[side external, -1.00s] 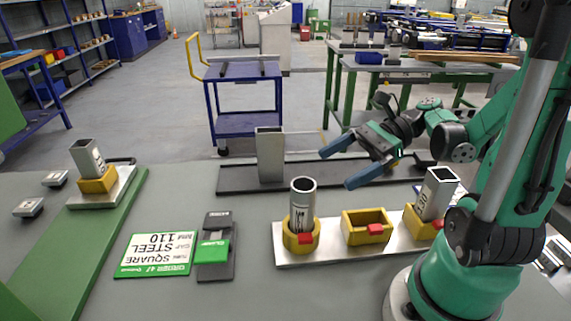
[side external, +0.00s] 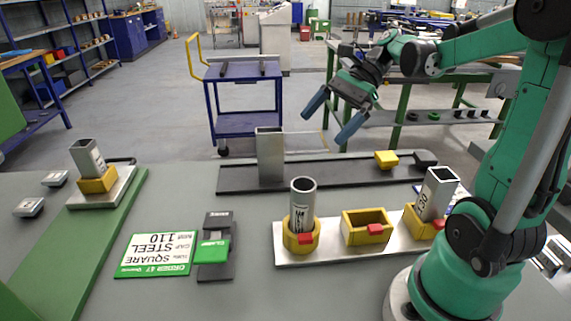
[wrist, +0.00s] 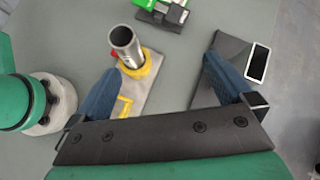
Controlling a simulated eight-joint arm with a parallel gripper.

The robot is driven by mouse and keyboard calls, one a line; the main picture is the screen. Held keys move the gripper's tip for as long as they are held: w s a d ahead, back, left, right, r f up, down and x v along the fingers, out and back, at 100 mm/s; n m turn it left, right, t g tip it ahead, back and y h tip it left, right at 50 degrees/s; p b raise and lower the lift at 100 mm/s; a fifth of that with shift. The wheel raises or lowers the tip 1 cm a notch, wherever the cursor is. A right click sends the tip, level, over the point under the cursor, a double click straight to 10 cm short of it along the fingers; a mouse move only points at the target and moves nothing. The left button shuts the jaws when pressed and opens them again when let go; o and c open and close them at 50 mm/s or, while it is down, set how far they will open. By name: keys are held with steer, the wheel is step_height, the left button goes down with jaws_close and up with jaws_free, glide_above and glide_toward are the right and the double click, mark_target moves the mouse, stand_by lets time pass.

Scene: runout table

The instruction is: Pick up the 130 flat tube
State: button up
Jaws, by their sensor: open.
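A plain grey flat rectangular tube (side external: 270,157) stands upright on the dark rail at the back; its number is not visible. My gripper (side external: 333,118) is open and empty, above and to the right of this tube in the side view. A square tube (side external: 437,192) with partly readable marking stands in a yellow holder at right.
A round tube (side external: 302,203) stands in a yellow holder on the metal plate (side external: 330,255), beside an empty yellow holder (side external: 366,227). Another square tube (side external: 87,157) stands at left. A green-and-white "110 square steel" card (side external: 156,254) lies in front. The dark rail (side external: 335,174) carries a yellow block (side external: 386,159).

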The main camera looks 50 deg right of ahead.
steer(key=w+d+n+g+h, duration=0.2)
steer(key=w+n+g+h, duration=0.15)
steer(key=w+n, duration=0.35)
steer(key=n+h, duration=0.4)
steer(key=h, duration=0.1)
glide_toward(270, 142)
steer(key=shift+h, duration=0.25)
steer(key=shift+w+d+f, duration=0.1)
steer(key=shift+w+f, duration=0.1)
steer(key=shift+f, duration=1.7)
steer(key=shift+w+d+f, duration=0.1)
steer(key=shift+w+f, duration=0.05)
steer(key=shift+f, duration=1.7)
steer(key=shift+w+d+f, duration=0.15)
steer(key=shift+w+f, duration=0.05)
steer(key=shift+f, duration=1.7)
steer(key=c, duration=1.3)
steer(key=shift+r, duration=0.15)
